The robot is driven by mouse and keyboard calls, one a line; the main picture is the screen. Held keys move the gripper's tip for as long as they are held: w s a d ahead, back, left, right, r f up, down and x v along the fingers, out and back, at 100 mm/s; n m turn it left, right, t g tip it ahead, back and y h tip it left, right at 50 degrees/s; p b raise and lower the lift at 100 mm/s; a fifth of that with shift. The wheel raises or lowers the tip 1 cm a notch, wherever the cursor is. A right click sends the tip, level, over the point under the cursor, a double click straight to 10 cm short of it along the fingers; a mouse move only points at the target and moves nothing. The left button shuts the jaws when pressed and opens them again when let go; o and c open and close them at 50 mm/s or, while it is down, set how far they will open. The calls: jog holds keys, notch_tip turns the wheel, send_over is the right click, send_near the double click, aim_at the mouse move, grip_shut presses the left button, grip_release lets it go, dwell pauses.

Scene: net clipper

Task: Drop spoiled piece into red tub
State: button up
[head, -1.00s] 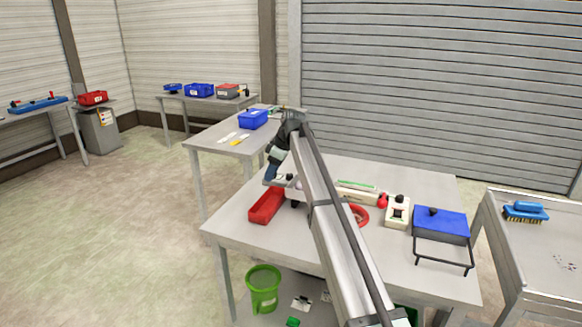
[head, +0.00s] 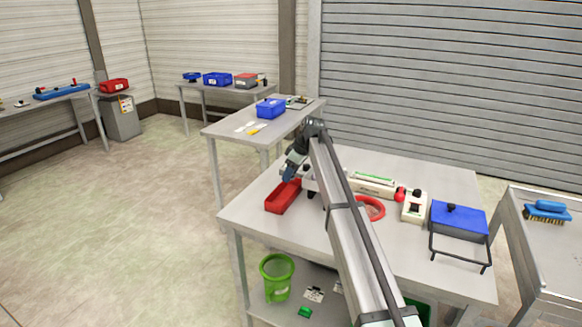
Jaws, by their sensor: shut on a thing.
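The red tub (head: 284,200) is a long open tray on the near worktable, at its left side. My gripper (head: 289,178) points down at the tub's far end, just over or beside its rim; I cannot tell which. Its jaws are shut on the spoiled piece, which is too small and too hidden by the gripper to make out. My arm reaches across the table from the lower right and covers part of the tabletop.
On the same table (head: 254,219), a red ring (head: 371,208), a cream device (head: 414,207) and a blue-topped box (head: 459,221) stand right of my arm. A green bucket (head: 277,280) is on the lower shelf. A blue bin (head: 270,108) stands on the table behind.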

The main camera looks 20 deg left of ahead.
jog(key=shift+f, duration=0.3)
jog(key=o, duration=1.1)
jog(key=v, duration=1.4)
jog(key=shift+a+f, duration=0.1)
jog(key=shift+a, duration=0.05)
